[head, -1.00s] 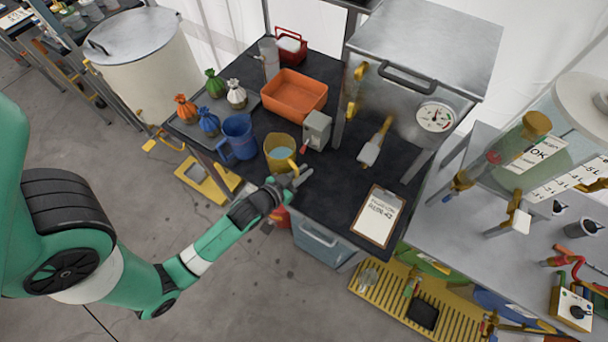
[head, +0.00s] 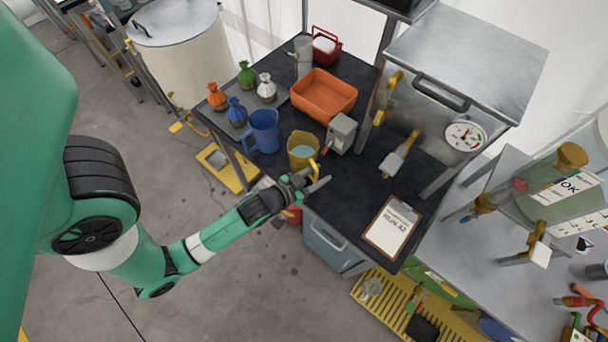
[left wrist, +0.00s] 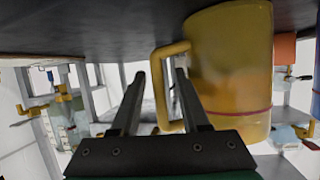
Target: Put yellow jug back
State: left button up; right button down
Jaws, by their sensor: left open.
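The yellow jug (head: 299,145) stands on the dark bench top with bluish liquid inside, beside the blue jug (head: 265,131). Its handle (head: 315,166) points toward my left gripper (head: 319,178), which is at the bench's front edge. In the left wrist view, which looks upside down, the jug (left wrist: 232,65) fills the upper right. The handle (left wrist: 157,80) shows between the two parted fingers of my left gripper (left wrist: 161,75). The fingers are open; I cannot tell if either touches the handle. My right gripper is not in view.
A grey box (head: 341,133) stands close right of the yellow jug. An orange bin (head: 324,94) and several tied bags are behind. A clipboard (head: 392,226) lies to the right, with bare bench between. A metal cabinet with a gauge (head: 465,134) bounds the far right.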

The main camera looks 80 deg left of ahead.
pick_arm(q)
jog(key=v, duration=1)
jog(key=shift+a, duration=0.1)
jog(key=w+d+r+t+h, duration=0.1)
jog(key=w+r+t, duration=0.2)
jog(key=w+r, duration=0.55)
jog(key=w+d+r+m+t, duration=0.1)
jog(key=w+d+r+t, duration=0.3)
jog(key=r, duration=0.8)
jog(key=w+a+r+t+h, duration=0.1)
jog(key=w+r+t, duration=0.1)
jog(key=w+r, duration=0.7)
jog(key=s+d+r+m+t+h, duration=0.1)
jog(key=d+r+t+h, duration=0.1)
jog(key=r, duration=0.8)
jog(key=s+d+r+m+t+h, duration=0.2)
jog(key=d+r, duration=0.2)
jog(key=r, duration=0.6)
jog(key=s+d+r+m+t+h, duration=0.2)
jog(key=d+r, duration=0.1)
jog(key=r, duration=0.6)
jog(key=shift+s+d+r+t+h, duration=0.25)
jog(key=shift+d+r+t+h, duration=0.05)
jog(key=shift+d+r, duration=0.1)
